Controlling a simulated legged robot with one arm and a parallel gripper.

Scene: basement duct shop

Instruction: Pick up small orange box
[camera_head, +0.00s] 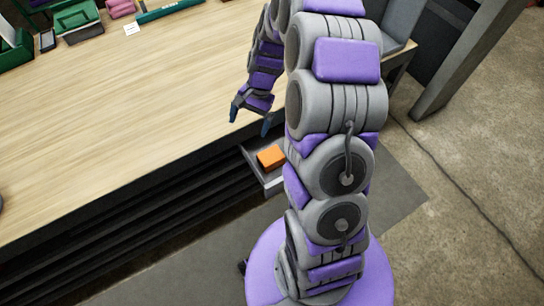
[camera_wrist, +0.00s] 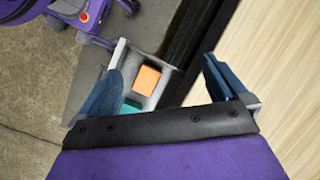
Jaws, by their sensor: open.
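The small orange box (camera_head: 270,157) lies in a pulled-out grey drawer (camera_head: 251,160) at the front of the workbench, partly beside my arm in the head view. The wrist view shows the orange box (camera_wrist: 147,79) inside the drawer, between my two fingers in the picture but well beyond them. My gripper (camera_head: 251,118) is open and empty, above the drawer near the bench edge. In the wrist view its blue fingers (camera_wrist: 163,88) stand wide apart. A teal item (camera_wrist: 131,106) lies in the drawer near the orange box, partly hidden by my gripper.
The wooden bench top (camera_head: 120,100) is mostly clear. Green cases (camera_head: 75,18), a pink item (camera_head: 121,8) and a long green box (camera_head: 170,9) stand at its back. A grey post (camera_head: 470,60) rises at the right. Concrete floor (camera_head: 480,165) is open on the right.

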